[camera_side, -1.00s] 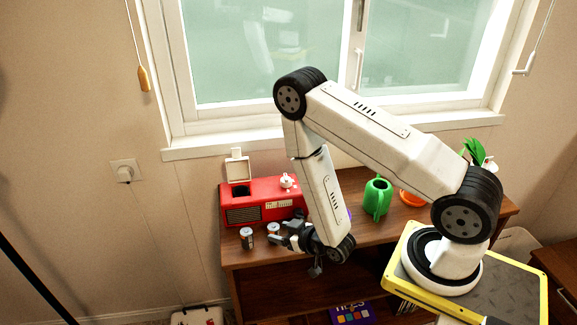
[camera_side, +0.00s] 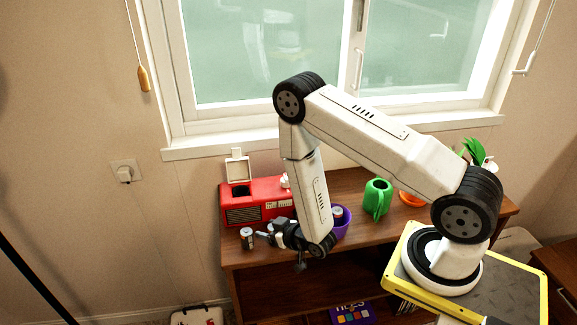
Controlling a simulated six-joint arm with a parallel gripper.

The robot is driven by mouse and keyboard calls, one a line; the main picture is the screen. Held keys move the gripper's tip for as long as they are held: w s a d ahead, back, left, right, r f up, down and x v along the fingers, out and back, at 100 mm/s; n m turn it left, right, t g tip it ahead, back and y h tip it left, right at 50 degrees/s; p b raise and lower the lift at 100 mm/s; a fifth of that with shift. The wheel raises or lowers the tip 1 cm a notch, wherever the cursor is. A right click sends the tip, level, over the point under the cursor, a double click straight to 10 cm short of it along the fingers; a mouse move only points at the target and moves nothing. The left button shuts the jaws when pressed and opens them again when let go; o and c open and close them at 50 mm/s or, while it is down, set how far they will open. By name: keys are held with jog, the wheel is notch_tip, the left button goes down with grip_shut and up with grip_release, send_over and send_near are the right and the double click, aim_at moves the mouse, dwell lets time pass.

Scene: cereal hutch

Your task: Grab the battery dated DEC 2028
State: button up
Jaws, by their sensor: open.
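A small battery (camera_side: 247,238) stands upright on the hutch top at the left, in front of the red radio. Its date is too small to read. My gripper (camera_side: 262,236) is open, just right of this battery, with its fingers pointing left toward it. A second battery that stood closer to the fingers is now hidden or mostly hidden by the gripper. Another small cylinder (camera_side: 338,213), possibly a battery, shows in a purple cup (camera_side: 345,229) behind my arm. I cannot tell which one reads DEC 2028.
A red radio (camera_side: 242,213) with an open white lid (camera_side: 238,169) stands close behind the gripper. A green watering can (camera_side: 377,196) and an orange dish (camera_side: 411,198) are to the right on the wooden hutch (camera_side: 250,262). The hutch's front edge is close by.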

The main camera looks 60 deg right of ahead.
grip_shut()
jog(key=shift+r, duration=0.2)
dwell(0.3)
notch_tip(320, 180, up, 10)
jog(key=shift+f, duration=0.2)
dwell(0.6)
dwell(0.5)
